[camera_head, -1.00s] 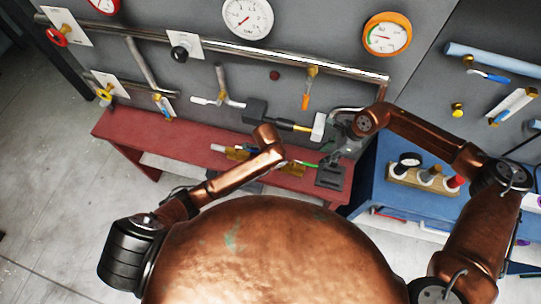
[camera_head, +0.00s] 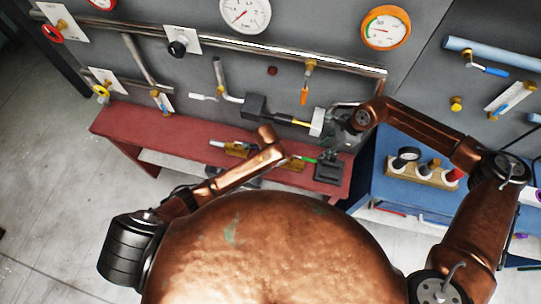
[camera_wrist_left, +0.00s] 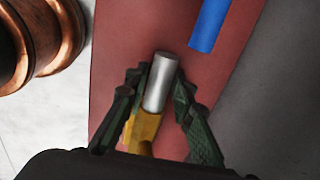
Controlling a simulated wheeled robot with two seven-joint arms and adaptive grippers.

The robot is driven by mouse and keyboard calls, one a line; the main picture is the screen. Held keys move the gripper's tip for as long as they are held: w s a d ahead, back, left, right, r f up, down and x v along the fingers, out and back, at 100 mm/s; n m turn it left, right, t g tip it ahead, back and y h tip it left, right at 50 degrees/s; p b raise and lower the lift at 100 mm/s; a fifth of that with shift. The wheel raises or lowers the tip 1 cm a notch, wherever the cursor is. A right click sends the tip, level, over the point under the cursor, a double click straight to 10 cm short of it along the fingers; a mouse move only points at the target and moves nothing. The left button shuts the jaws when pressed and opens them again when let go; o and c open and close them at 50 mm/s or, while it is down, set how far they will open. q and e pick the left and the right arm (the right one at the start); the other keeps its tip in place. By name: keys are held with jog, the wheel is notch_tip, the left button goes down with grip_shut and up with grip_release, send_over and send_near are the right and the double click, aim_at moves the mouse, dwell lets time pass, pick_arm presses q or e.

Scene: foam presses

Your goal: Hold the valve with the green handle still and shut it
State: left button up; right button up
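The valve with the green handle (camera_head: 305,159) lies along the red bench, with a brass body (camera_head: 237,149) and a silver pipe end. In the left wrist view the silver pipe end (camera_wrist_left: 157,85) and brass body (camera_wrist_left: 143,135) lie between the fingers of my left gripper (camera_wrist_left: 161,75). The fingertips flank the pipe closely; whether they press on it cannot be told. My left forearm hides part of the valve in the head view. My right gripper (camera_head: 327,152) points down beside the end of the green handle; its fingers are small and dark, and their opening is unclear.
The red bench (camera_head: 125,125) stands against a grey wall with pipes, gauges and small valves. A dark block (camera_head: 328,174) sits on its right end. A blue bench (camera_head: 375,180) to the right carries a wooden holder (camera_head: 420,172). A blue handle (camera_wrist_left: 208,25) shows in the left wrist view.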

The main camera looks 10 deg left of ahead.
pick_arm(q)
grip_shut()
dwell(1.2)
